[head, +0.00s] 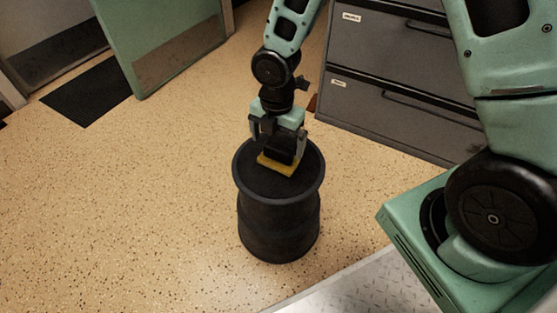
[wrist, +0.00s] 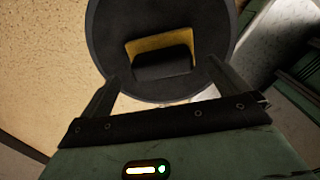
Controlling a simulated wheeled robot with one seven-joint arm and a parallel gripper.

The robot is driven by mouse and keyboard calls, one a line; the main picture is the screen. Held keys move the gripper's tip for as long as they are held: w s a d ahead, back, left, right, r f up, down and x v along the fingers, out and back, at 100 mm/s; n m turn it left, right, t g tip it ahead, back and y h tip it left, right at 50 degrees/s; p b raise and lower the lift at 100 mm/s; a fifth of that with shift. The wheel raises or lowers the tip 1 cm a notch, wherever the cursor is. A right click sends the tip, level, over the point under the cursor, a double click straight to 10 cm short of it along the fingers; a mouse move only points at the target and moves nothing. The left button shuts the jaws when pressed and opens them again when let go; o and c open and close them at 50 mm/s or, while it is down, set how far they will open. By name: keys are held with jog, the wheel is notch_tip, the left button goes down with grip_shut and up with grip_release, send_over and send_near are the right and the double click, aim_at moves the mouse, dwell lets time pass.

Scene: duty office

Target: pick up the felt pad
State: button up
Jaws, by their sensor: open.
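The felt pad (head: 268,164) shows as a flat yellow piece on top of a black drum-like stand. It also shows in the wrist view (wrist: 143,45), with a dark block (wrist: 163,66) covering its near part. I cannot tell whether block and yellow piece are one object. My gripper (head: 278,147) is over the stand, pointing down, and hides part of the pad in the head view. In the wrist view my gripper (wrist: 163,73) is open, one finger to each side of the dark block, with gaps between. Nothing is held.
The black stand (head: 278,225) has a round raised rim and stands on speckled floor. A grey drawer cabinet (head: 395,105) is close behind it to the right. A green door (head: 165,45) and dark mat (head: 88,92) are at the back left. The floor left of the stand is clear.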

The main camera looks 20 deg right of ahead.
aim_at(278, 147)
notch_tip(278, 147, down, 5)
jog(key=b, duration=0.3)
jog(key=shift+d+f+b, duration=0.15)
jog(key=shift+b, duration=0.25)
jog(key=c, duration=0.7)
notch_tip(278, 147, up, 10)
jog(key=p, duration=0.6)
jog(key=shift+o, duration=0.4)
